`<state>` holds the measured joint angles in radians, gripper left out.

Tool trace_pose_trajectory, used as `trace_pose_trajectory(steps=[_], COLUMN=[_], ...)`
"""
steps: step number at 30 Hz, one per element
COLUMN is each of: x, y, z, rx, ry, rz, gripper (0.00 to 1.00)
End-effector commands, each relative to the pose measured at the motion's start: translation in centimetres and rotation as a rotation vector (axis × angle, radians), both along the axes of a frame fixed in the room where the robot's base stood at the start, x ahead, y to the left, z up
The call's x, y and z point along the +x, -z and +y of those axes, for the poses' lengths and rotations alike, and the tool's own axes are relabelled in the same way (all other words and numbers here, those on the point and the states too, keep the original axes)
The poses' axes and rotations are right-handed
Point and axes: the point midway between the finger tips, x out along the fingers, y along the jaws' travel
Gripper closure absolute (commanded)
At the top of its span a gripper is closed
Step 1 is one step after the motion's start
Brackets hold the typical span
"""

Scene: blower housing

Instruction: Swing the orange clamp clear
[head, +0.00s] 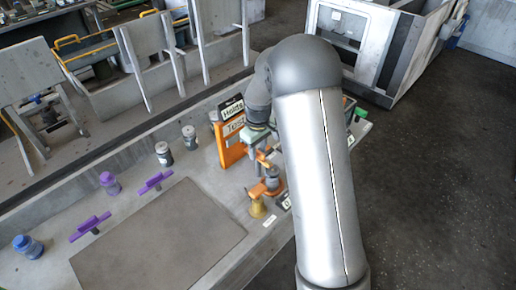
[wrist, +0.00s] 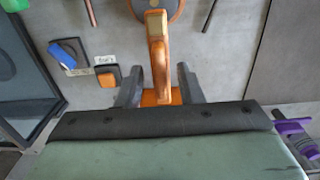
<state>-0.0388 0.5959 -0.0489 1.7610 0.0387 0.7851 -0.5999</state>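The orange clamp (head: 268,187) stands on the bench near its right edge in the head view, just under my gripper (head: 262,152). In the wrist view the clamp's orange arm (wrist: 158,55) runs upward in the picture toward a round grey and orange part at the top edge. My gripper (wrist: 160,82) is open, with one dark finger on each side of the clamp's arm. Gaps show between the arm and both fingers. My arm hides part of the bench behind the clamp in the head view.
An orange board with labels (head: 232,132) stands close behind the clamp. A yellow part (head: 258,208) is in front. Blue (wrist: 62,55) and orange blocks (wrist: 107,76) lie left of the fingers. A bare grey plate (head: 160,240) lies in front.

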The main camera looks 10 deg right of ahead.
Motion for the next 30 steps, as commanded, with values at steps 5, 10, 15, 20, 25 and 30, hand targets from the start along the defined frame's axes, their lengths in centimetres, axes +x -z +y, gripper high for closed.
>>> trace_pose_trajectory(steps=[5,10,15,20,25,30], x=[-0.01,-0.01,-0.01,-0.01,0.03,0.00], y=[-0.03,-0.04,-0.02,0.04,0.10,0.15], z=[-0.01,-0.01,-0.01,0.01,0.02,-0.01], rx=[0.000,0.000,0.000,0.000,0.000,-0.001], ry=[0.000,0.000,0.015,0.067,0.176,0.327], rz=[0.000,0.000,0.000,0.000,-0.001,-0.001], gripper=[0.94,1.00,1.00,1.00,1.00,1.00])
